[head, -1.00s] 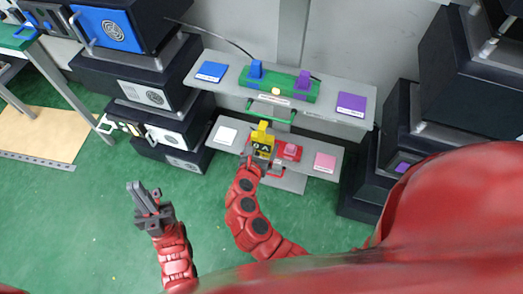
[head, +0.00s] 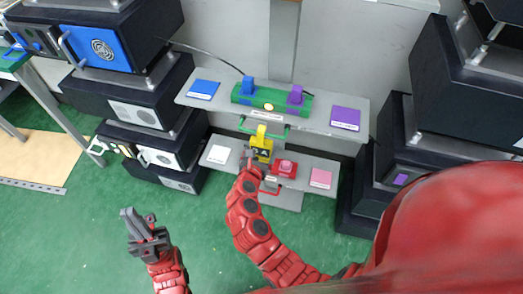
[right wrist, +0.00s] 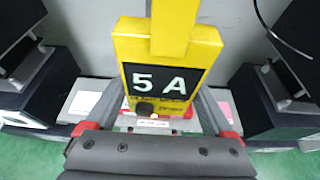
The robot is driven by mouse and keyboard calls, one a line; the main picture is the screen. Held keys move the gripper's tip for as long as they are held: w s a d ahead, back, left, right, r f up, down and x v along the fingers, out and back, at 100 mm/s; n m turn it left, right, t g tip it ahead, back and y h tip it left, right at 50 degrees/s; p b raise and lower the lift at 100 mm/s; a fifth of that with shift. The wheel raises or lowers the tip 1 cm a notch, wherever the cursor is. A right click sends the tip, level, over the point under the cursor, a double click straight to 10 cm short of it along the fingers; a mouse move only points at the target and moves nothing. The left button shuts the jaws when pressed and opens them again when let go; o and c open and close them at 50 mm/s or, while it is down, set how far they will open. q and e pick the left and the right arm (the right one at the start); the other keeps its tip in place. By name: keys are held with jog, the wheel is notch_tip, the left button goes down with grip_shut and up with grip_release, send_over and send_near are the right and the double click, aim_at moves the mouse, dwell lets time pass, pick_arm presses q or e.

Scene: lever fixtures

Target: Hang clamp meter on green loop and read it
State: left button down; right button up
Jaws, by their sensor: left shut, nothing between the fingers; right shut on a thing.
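The yellow clamp meter (head: 261,150) is upright in my right gripper (head: 254,160), in front of the shelf unit. In the right wrist view the meter (right wrist: 165,45) has a black display reading "5 A", and its top is cut off. The green loop (head: 276,138) hangs below the upper shelf's front edge. The meter's yellow upper part overlaps the loop in the head view; I cannot tell whether it is around the bar or in front of it. My left gripper (head: 143,229) is shut and empty, over the green floor at lower left.
The upper shelf carries a green block (head: 270,100) with a blue lever (head: 247,85) and a purple lever (head: 296,95). The lower shelf holds a red fixture (head: 284,169), a white plate (head: 218,154) and a pink plate (head: 321,178). Dark equipment stacks stand on both sides.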

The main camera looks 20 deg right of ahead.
jog(key=o, duration=1.5)
